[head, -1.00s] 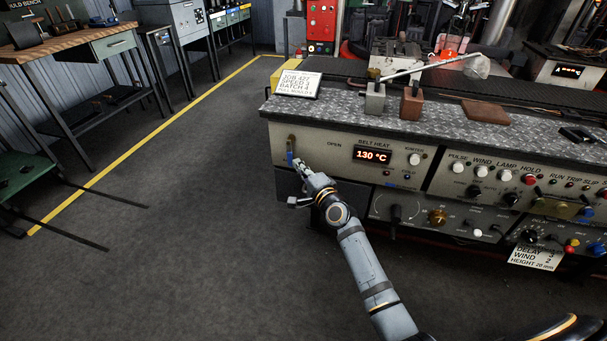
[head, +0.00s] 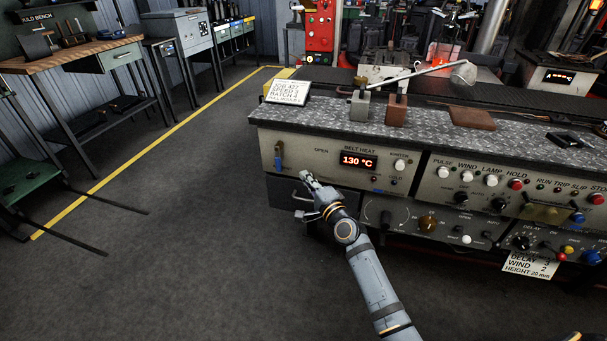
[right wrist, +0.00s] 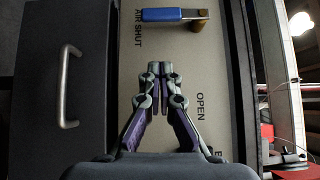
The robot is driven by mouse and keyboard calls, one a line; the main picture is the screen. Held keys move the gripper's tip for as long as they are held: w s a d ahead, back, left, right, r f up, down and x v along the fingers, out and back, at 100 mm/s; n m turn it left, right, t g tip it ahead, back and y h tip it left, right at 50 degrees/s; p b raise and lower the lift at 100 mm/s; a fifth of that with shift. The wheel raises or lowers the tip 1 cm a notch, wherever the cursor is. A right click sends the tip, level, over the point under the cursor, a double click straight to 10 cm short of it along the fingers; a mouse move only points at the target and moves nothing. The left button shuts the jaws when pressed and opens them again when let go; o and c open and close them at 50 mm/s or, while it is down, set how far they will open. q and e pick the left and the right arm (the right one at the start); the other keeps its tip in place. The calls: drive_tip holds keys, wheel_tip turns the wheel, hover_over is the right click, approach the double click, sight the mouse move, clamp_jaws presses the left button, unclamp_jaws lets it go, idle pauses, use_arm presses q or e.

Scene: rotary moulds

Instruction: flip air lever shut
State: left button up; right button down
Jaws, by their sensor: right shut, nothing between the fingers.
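The air lever (head: 278,158) is on the left end of the machine's front panel. Its blue handle points down from a brass pivot in the head view. In the right wrist view the blue handle (right wrist: 174,15) reaches from the pivot towards the "AIR SHUT" label (right wrist: 138,28). The "OPEN" label (right wrist: 200,106) is off to the side, away from the handle. My right gripper (head: 306,175) is shut and empty, to the lower right of the lever and apart from it. Its closed fingertips (right wrist: 159,72) show between the two labels. My left gripper is not in view.
A dark drawer front with a metal handle (right wrist: 68,87) adjoins the panel. A belt heat display (head: 359,160) and several knobs are to the lever's right. A job card (head: 288,92) stands on the machine top.

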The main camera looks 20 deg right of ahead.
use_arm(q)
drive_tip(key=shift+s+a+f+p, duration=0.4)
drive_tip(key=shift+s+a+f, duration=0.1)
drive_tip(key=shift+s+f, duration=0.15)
use_arm(e)
drive_tip(key=s, duration=0.7)
drive_tip(key=shift+d, duration=0.25)
